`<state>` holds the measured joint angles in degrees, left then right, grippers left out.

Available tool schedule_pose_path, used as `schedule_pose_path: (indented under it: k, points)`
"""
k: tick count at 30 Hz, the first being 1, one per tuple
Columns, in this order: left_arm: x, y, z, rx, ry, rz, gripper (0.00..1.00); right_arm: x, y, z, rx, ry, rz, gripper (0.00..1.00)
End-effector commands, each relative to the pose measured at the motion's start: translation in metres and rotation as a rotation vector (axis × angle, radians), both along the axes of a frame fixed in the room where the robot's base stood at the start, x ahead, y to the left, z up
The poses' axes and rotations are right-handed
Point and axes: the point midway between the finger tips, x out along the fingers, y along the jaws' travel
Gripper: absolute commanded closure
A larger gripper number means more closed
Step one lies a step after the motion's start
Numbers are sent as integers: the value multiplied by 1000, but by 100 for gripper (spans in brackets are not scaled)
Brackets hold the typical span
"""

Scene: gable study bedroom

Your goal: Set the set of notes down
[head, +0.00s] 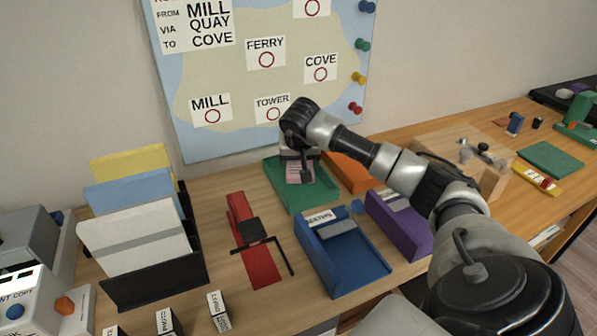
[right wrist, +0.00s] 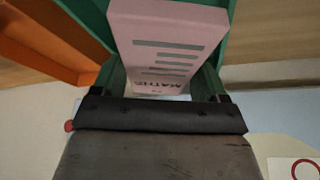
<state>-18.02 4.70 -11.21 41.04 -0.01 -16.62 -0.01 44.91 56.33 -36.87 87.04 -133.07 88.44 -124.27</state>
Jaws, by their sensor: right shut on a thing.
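My right gripper (head: 299,160) reaches over the green tray (head: 272,187) at the back of the desk. It is shut on the set of notes (head: 299,174), a pink block with dark printed lines. In the right wrist view the notes (right wrist: 165,45) stand between the two fingers, with a printed title that seems to read MATHS. The green tray (right wrist: 262,35) shows behind them. Whether the notes touch the tray floor I cannot tell. My left gripper is not in view.
An orange tray (head: 350,172) stands right of the green one, with a blue tray (head: 345,265) and a purple tray (head: 400,226) in front. A red stapler-like tool (head: 262,268) and a black file rack (head: 155,283) stand left. The map board (head: 235,135) is close behind.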

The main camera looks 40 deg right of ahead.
Motion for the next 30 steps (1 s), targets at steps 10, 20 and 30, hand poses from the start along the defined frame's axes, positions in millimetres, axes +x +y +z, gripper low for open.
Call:
schedule_pose_path:
  k: [10, 20, 30]
  points:
    - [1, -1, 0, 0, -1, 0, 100, 2, 2, -37, 1, 3, 0, 56]
    - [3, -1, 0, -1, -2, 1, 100, 2, 1, -42, -1, -2, 0, 56]
    - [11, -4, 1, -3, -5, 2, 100, 2, 1, -47, -1, -2, 0, 56]
